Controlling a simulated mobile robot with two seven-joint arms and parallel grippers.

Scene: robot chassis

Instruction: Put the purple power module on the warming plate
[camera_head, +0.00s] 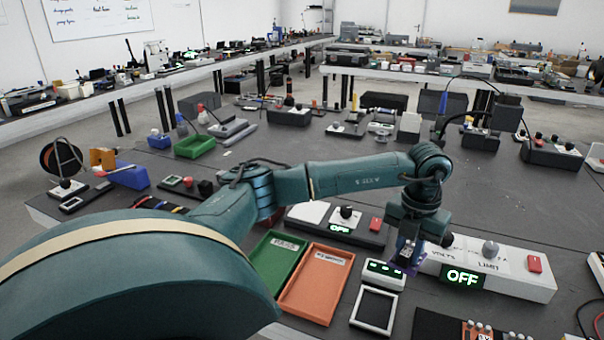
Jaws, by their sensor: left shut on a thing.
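My left gripper (408,252) points down at the right of centre, at the end of my teal arm. It is shut on the purple power module (403,268), which is small and partly hidden by the fingers. The warming plate appears to be the white square plate (308,213) on a dark base with a knob, a green OFF display and a red button, left of the gripper and apart from the module. My right gripper is not in view.
A green tray (262,282) and an orange tray (297,290) lie left of the gripper. The white power supply (520,275) reads OFF. A white-framed black square (391,322) lies in front.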

